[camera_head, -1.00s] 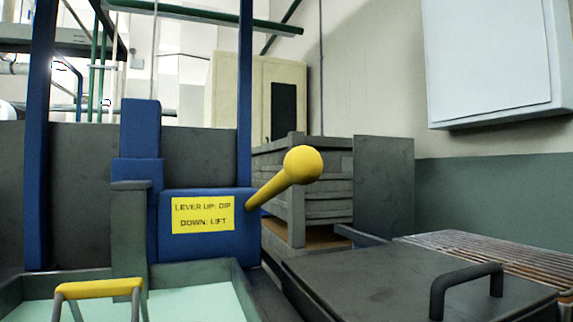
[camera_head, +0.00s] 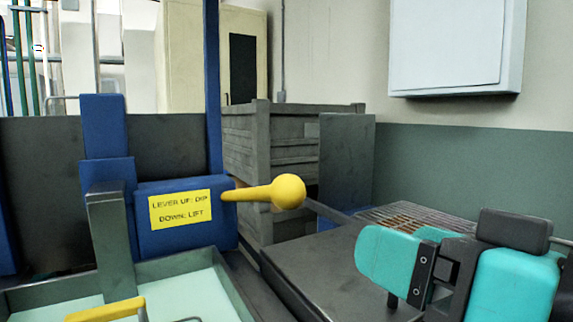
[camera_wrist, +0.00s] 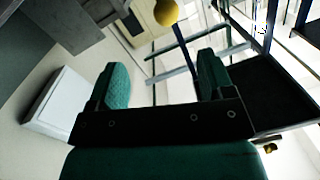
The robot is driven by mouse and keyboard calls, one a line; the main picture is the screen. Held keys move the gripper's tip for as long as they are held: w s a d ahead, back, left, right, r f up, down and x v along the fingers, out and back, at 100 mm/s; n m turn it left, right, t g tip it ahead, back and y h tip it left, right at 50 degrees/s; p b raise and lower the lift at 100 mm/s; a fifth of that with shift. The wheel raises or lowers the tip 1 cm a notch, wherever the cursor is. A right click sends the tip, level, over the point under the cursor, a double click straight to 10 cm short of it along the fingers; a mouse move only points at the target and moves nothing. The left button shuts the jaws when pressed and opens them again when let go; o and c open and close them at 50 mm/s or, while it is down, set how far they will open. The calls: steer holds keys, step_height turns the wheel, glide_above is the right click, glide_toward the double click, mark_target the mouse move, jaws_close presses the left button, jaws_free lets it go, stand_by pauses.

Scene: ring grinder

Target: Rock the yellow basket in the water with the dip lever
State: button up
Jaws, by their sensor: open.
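The dip lever is a yellow rod with a ball knob (camera_head: 287,191), reaching out nearly level to the right of the blue lever housing (camera_head: 150,240). Its yellow label reads "LEVER UP: DIP, DOWN: LIFT". The knob also shows at the top of the wrist view (camera_wrist: 166,12), beyond the fingers. The yellow basket handle (camera_head: 105,311) shows at the lower left over the pale water; the rest of the basket is cut off. My gripper (camera_wrist: 165,80) is open and empty, its teal fingers apart. My teal and black gripper parts show right of the knob, apart from it.
The water tank (camera_head: 225,262) has a grey-green rim. A dark flat cover (camera_head: 310,255) lies right of the tank, with a slatted rack (camera_head: 400,217) behind. Grey crates (camera_head: 265,150) stand behind the lever. A pale wall box (camera_head: 455,45) hangs at upper right.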

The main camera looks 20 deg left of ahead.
steer(key=r, duration=0.1)
steer(key=p, duration=1.6)
glide_toward(298, 191)
steer(key=x, duration=0.4)
steer(key=p+x, duration=0.5)
steer(key=x, duration=0.1)
steer(key=shift+w+a+p, duration=0.15)
steer(key=shift+p, duration=0.2)
steer(key=shift+w+a+f+p, duration=0.3)
steer(key=shift+w+a+p, duration=0.25)
steer(key=shift+a+p, duration=0.25)
